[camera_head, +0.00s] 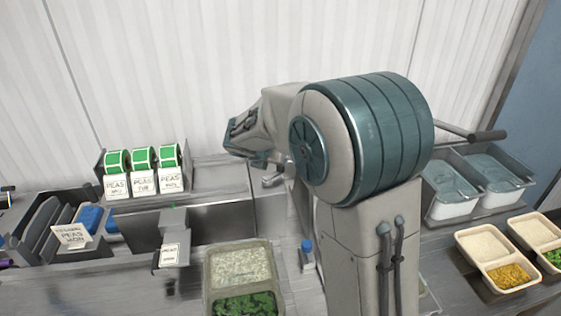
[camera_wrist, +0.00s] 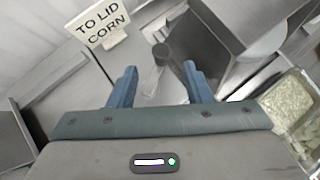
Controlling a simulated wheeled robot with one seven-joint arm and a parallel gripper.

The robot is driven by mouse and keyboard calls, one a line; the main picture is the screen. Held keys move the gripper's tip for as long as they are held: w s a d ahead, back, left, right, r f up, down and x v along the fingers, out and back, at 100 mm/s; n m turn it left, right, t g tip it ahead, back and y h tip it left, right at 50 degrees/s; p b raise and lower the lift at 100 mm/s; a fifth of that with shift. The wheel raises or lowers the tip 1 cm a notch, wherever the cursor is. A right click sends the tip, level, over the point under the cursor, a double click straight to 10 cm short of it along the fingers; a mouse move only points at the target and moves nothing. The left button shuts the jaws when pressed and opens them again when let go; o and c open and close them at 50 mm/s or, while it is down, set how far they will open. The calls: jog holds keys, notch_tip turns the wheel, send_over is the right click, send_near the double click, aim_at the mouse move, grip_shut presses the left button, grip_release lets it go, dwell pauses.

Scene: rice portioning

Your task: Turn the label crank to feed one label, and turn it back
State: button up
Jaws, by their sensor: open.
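A small crank-like handle (camera_wrist: 160,52) with a dark rounded end shows in the wrist view, between and just beyond my fingertips. My gripper (camera_wrist: 159,68) has its two blue fingers apart, one on each side of the handle; I cannot tell whether either touches it. In the head view my gripper (camera_head: 243,150) is at the end of my arm, by the back wall, its fingertips unclear. A grey label unit (camera_head: 174,222) with a small white label (camera_head: 170,254) at its front stands lower left of my gripper.
Green label rolls (camera_head: 143,158) stand in a rack at the left. A tray (camera_head: 207,285) of rice and green food sits in front. A "TO LID CORN" sign (camera_wrist: 102,24) is beyond the left finger. White tubs (camera_head: 452,208) and portion trays (camera_head: 497,262) stand at the right.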

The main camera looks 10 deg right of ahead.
jog(key=x, duration=0.8)
jog(key=shift+r, duration=0.1)
grip_shut()
